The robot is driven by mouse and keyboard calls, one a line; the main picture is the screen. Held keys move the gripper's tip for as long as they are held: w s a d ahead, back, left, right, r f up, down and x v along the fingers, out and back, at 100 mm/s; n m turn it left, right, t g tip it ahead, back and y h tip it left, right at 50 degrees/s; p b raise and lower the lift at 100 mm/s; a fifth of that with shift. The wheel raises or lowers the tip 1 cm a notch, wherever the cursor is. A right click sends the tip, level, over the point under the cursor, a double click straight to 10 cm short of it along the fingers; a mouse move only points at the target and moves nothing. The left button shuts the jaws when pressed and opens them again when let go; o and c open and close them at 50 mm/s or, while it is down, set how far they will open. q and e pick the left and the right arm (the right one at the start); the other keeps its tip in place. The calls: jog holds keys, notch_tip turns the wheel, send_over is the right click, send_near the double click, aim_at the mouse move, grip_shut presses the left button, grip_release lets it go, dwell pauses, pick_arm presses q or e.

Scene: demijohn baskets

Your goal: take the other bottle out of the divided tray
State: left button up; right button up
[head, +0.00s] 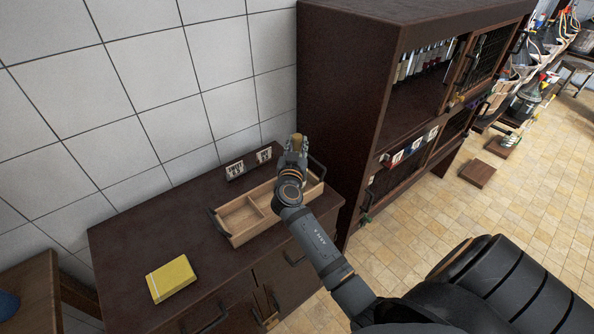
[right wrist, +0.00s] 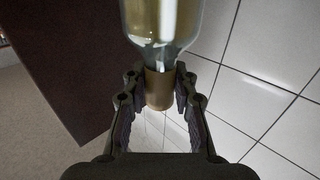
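The divided wooden tray (head: 233,236) sits on the dark cabinet top. Its left compartment is empty, and its right part is partly hidden behind my arm. My right gripper (head: 294,151) is over the tray's right end. In the right wrist view, my right gripper (right wrist: 157,92) is shut on the gold neck of a bottle (right wrist: 160,22), with a finger on each side. The bottle is clear glass with something yellowish inside. In the head view only its gold top (head: 297,137) shows. I cannot tell whether its base is clear of the tray. My left gripper is not in view.
Small label cards (head: 235,170) stand against the tiled wall behind the tray. A yellow book (head: 171,279) lies on the cabinet top (head: 130,238) at the left. A tall dark shelf unit (head: 345,120) rises close to the right of the tray.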

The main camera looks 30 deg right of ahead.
jog(key=shift+w+d+f, duration=0.15)
jog(key=shift+d, duration=0.05)
jog(key=shift+c, duration=1.2)
grip_shut()
jog(key=shift+a, duration=0.1)
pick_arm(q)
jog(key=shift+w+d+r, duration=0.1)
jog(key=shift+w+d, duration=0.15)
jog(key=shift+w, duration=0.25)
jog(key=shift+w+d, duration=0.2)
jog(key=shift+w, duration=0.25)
pick_arm(e)
jog(key=shift+r, duration=0.2)
